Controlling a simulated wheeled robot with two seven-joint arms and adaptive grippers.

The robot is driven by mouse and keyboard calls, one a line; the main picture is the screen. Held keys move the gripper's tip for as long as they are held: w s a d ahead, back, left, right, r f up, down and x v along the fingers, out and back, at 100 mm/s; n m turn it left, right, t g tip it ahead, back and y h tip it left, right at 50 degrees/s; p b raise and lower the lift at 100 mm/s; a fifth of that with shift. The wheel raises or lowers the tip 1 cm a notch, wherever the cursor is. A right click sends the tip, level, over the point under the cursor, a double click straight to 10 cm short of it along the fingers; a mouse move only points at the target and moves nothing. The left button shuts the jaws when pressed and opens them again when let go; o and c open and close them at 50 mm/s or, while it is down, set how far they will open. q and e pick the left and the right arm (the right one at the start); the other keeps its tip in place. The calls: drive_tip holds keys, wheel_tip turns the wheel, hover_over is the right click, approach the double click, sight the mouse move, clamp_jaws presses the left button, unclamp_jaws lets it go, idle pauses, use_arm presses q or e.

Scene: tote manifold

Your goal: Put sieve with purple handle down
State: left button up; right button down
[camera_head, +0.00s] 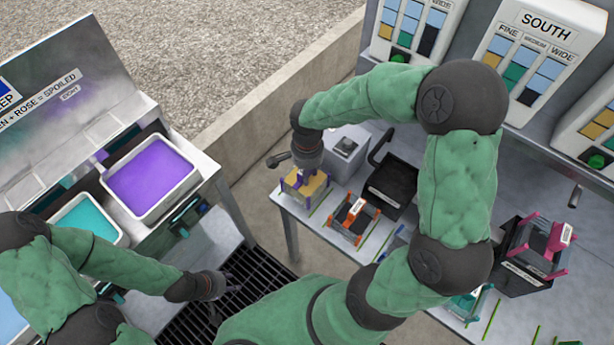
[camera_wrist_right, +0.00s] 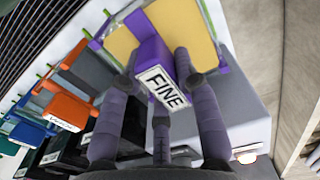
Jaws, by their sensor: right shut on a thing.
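The sieve with purple handle (camera_head: 315,187) is at the left end of the right-hand table, with a yellow mesh and purple corners. In the right wrist view its purple handle (camera_wrist_right: 153,57) carries a FINE label and lies between my right fingers. My right gripper (camera_head: 303,169) is shut on this handle from above; it also shows in the right wrist view (camera_wrist_right: 165,80). The sieve is at or just above the table top; I cannot tell whether it touches. My left gripper (camera_head: 222,284) is low over the dark floor grate, away from the sieve; its fingers are too small to read.
An orange-handled sieve (camera_head: 353,219) stands right of the purple one. Behind them are a grey box (camera_head: 347,146) and a black tray (camera_head: 392,183). A pink-handled sieve (camera_head: 540,243) sits further right. Purple (camera_head: 150,178) and teal (camera_head: 88,219) totes stand left.

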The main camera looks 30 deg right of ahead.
wheel_tip(320, 180, down, 2)
drive_tip(key=shift+f, duration=0.1)
drive_tip(key=shift+b, duration=0.3)
drive_tip(key=c, duration=0.9)
unclamp_jaws()
drive_tip(key=shift+r+p, duration=0.3)
wheel_tip(320, 180, up, 12)
drive_tip(key=p, duration=0.3)
drive_tip(key=shift+f, duration=0.15)
